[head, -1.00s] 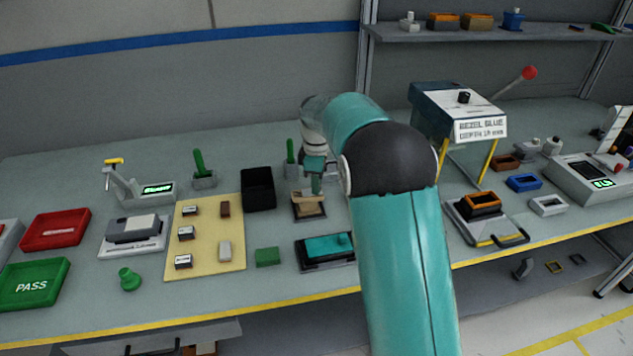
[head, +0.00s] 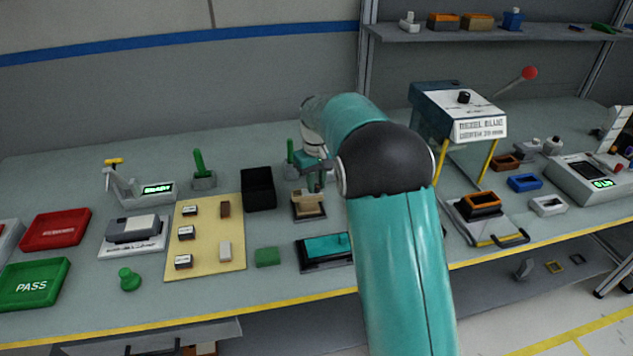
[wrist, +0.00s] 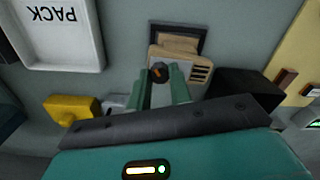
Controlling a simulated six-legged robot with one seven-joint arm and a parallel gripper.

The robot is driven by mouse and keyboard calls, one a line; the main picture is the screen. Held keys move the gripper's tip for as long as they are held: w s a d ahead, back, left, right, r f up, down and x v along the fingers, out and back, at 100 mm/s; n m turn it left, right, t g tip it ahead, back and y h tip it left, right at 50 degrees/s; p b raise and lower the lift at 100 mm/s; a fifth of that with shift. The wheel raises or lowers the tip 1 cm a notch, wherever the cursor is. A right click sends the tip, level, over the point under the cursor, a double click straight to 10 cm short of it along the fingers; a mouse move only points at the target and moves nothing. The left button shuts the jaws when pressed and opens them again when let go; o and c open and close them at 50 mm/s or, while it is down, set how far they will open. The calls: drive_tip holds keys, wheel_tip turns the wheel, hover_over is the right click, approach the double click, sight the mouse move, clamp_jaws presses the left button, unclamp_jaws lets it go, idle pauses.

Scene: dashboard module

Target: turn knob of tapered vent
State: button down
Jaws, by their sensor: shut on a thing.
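The tapered vent (head: 308,204) is a tan piece with slats, on a grey and dark fixture near the middle of the bench. In the wrist view, the vent (wrist: 200,72) lies just beyond my fingertips. Its small dark knob (wrist: 158,72) has an orange mark and sits between the fingers. My gripper (wrist: 161,80) is shut on the knob, with a green finger on either side. In the head view, my gripper (head: 317,182) is above the vent, and the knob is hidden.
A black bin (head: 258,190) stands close to the left of the vent. A teal-topped block (head: 322,252) lies in front. A green lever (head: 291,160) stands behind. In the wrist view, a white PACK tray (wrist: 88,50) and a yellow object (wrist: 72,108) are at left.

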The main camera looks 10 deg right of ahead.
sight(317, 186)
drive_tip(key=m, duration=0.6)
drive_tip(key=shift+m, duration=0.3)
idle(0.4)
drive_tip(key=c, duration=1.3)
unclamp_jaws()
drive_tip(key=shift+o, duration=0.2)
wheel_tip(317, 186, up, 14)
drive_tip(key=shift+f, duration=0.1)
